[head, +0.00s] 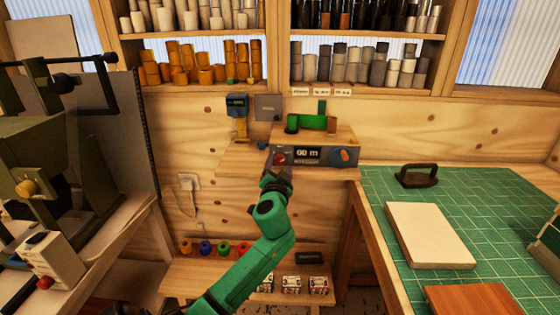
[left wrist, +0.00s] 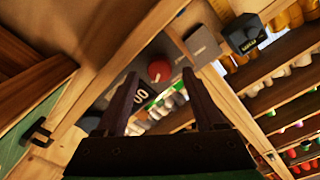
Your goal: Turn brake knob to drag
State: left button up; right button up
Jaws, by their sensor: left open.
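A grey control unit (head: 322,165) with a display reading "00 m" sits on the wooden shelf at the back wall. A red knob (head: 280,158) is on its left end and an orange-red knob (head: 343,157) on its right; I cannot read which is labelled brake. My left gripper (head: 277,172) is open and empty just in front of the red knob. In the left wrist view the red knob (left wrist: 159,71), with a pale mark, shows beyond and between the fingertips (left wrist: 160,85), apart from them. Part of the display (left wrist: 140,97) shows behind a finger. My right gripper is out of view.
A green cutting mat (head: 385,220) with a white board (head: 430,236) and a dark handled tool (head: 416,175) lies at right. A green machine (head: 45,170) stands at left. A lower shelf (head: 215,278) holds coloured rolls. Upper shelves hold many rolls.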

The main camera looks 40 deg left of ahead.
pick_arm(q)
jog(key=shift+w+a, duration=0.45)
jog(key=shift+w, duration=0.1)
jog(key=shift+d, duration=0.1)
grip_shut()
jog(key=shift+f, duration=0.1)
